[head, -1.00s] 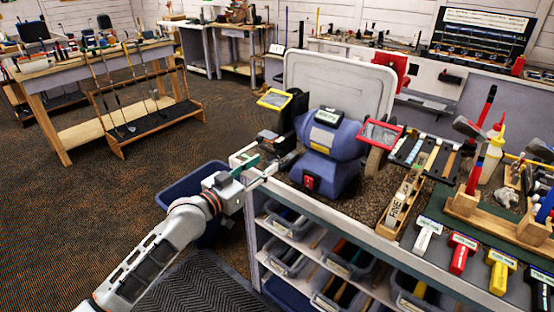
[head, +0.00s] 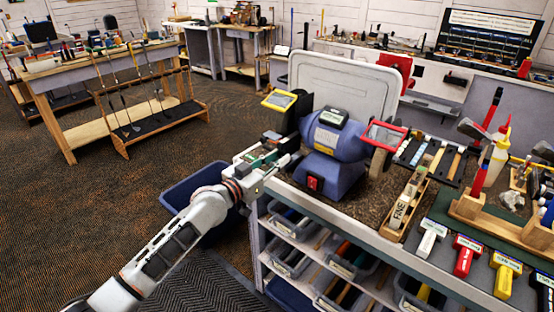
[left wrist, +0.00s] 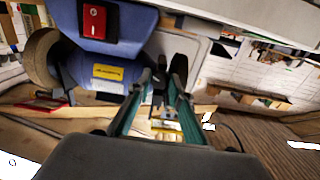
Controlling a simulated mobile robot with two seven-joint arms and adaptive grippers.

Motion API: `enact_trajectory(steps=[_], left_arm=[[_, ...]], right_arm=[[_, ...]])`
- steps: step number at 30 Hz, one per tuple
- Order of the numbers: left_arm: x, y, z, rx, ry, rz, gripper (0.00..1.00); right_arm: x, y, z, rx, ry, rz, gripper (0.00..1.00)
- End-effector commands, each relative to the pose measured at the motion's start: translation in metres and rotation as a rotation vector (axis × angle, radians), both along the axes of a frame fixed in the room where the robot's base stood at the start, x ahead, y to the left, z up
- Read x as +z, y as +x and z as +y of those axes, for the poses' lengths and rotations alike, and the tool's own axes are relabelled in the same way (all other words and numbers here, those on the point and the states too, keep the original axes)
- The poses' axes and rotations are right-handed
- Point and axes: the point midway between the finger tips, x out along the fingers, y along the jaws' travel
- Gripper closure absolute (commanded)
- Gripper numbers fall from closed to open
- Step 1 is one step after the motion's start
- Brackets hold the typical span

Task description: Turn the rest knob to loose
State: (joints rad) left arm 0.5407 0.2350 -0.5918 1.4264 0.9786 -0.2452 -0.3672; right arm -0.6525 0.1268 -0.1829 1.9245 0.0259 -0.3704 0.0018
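The blue bench grinder (head: 338,140) stands on the bench with a red switch (head: 315,184) low on its front. In the left wrist view its blue body (left wrist: 105,60) and red switch (left wrist: 95,21) show upside down. My left gripper (head: 284,156) is at the grinder's left side, near its left wheel guard and rest. In the left wrist view its two green fingers (left wrist: 162,78) are apart, with a small dark part between or just beyond the tips. I cannot tell whether that part is the rest knob or whether the fingers touch it. My right gripper is out of view.
A red-framed shield (head: 384,134) is on the grinder's right, a yellow-framed one (head: 279,100) on its left. A wooden block holder (head: 404,208) and several coloured-head tools lie to the right. A blue bin (head: 196,196) stands on the floor below my left arm.

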Motion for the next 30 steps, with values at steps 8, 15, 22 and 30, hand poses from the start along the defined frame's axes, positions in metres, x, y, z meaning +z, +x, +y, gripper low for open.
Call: enact_trajectory(steps=[8, 15, 22, 30], left_arm=[[0.0009, -0.0004, -0.0003, -0.001, -0.145, 0.107, 1.00], [0.0005, -0.0004, -0.0006, 0.000, -0.345, 0.249, 1.00], [0.0008, -0.0004, -0.0005, 0.000, -0.404, 0.292, 1.00], [0.0009, -0.0004, -0.0005, 0.000, -0.403, 0.291, 0.67]], right_arm=[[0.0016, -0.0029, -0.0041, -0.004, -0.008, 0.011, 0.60], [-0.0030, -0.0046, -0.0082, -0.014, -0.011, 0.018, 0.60], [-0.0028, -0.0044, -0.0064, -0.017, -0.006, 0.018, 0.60], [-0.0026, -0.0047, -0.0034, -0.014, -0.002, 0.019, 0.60]])
